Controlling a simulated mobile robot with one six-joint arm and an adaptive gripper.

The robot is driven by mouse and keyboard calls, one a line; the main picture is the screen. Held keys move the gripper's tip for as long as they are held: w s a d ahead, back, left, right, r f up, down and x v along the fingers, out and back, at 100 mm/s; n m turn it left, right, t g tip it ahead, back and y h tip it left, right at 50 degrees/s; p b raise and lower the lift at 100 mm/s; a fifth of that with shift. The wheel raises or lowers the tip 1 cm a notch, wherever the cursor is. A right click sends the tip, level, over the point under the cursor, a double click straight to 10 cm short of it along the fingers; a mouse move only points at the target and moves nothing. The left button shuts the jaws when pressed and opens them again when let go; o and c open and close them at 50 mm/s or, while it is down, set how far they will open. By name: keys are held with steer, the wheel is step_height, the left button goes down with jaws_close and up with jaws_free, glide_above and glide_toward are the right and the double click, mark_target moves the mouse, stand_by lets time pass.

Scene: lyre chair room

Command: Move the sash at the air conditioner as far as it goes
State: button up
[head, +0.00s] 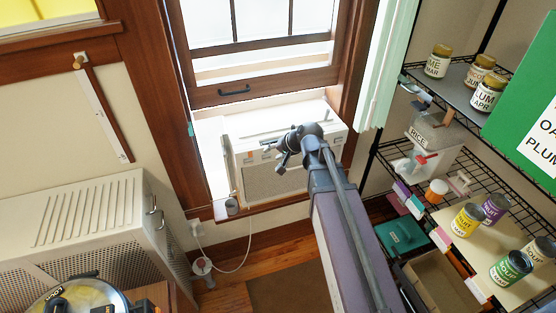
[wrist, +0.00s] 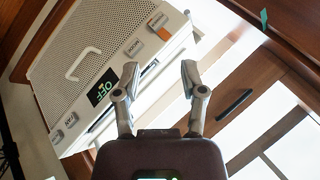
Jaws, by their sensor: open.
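The window sash (head: 285,84) is a brown wooden frame with panes and a dark handle (head: 234,91) on its bottom rail. It stands raised, with a bright gap between its rail and the white air conditioner (head: 275,181) on the sill below. My gripper (head: 283,150) is in front of the air conditioner, below and right of the handle. In the wrist view my gripper (wrist: 160,76) is open and empty. The wrist view shows the air conditioner (wrist: 80,60) at upper left and the handle (wrist: 233,105) right of the fingers, apart from them.
A wire shelf (head: 440,118) with jars and cans stands at the right, beside a pale green curtain (head: 379,70). A beige perforated cabinet (head: 85,220) is at the lower left. Space in front of the sash rail looks clear.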

steer(key=shift+s+d+f+n+g+h, duration=0.15)
steer(key=shift+s+d+f+g+h, duration=0.05)
steer(key=shift+s+d+f, duration=0.2)
steer(key=shift+s+d+f+n+g+h, duration=0.15)
steer(key=shift+s+d+f+g+h, duration=0.1)
steer(key=shift+s, duration=0.25)
steer(key=shift+a, duration=0.1)
steer(key=m+t+y, duration=0.4)
steer(key=m+t, duration=0.4)
steer(key=m, duration=0.1)
glide_toward(238, 93)
steer(key=f+v, duration=0.1)
steer(key=v, duration=0.2)
steer(key=shift+s+r, duration=0.1)
steer(key=shift+r, duration=0.4)
steer(key=b+x, duration=0.2)
steer(key=x, duration=1.2)
